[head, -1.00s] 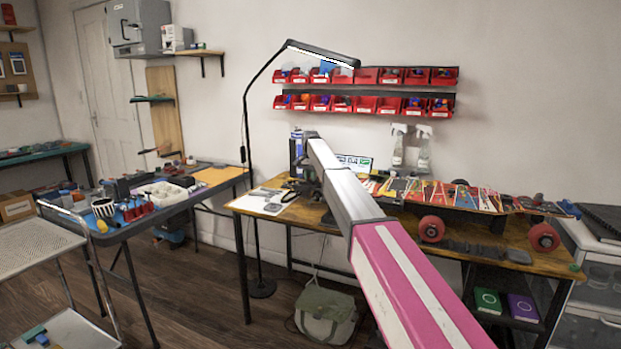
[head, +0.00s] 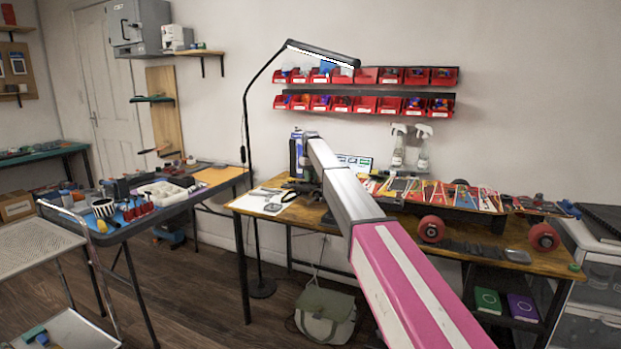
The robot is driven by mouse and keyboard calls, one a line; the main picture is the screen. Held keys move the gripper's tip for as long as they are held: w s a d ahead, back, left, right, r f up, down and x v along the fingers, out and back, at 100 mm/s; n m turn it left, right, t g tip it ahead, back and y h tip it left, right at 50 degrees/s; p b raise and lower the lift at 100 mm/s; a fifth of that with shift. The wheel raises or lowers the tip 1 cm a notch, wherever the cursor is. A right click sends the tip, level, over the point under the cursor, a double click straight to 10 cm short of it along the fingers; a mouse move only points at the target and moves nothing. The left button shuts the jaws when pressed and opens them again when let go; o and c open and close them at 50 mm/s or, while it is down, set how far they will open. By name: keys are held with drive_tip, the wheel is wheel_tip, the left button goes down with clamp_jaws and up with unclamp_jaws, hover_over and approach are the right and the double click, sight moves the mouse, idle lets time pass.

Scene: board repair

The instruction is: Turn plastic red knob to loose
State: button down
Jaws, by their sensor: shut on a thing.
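My arm reaches from the lower right over the wooden workbench (head: 245,203). Its far end is above the left part of the bench, in front of a blue container. My gripper cannot be made out; it seems hidden behind my own arm. I cannot make out the red plastic knob, and whether it is turned does not show.
A lamp (head: 322,54) arches over the bench. Red bins (head: 365,104) and spray bottles (head: 422,150) are behind it. A blue-topped table (head: 150,222) with tools stands left. A bag (head: 325,312) lies on the floor below.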

drive_tip(key=shift+n, duration=2.2)
drive_tip(key=c, duration=1.3)
unclamp_jaws()
drive_tip(key=shift+o, duration=0.2)
drive_tip(key=shift+r, duration=0.1)
wheel_tip(320, 180, up, 11)
drive_tip(key=shift+f, duration=0.2)
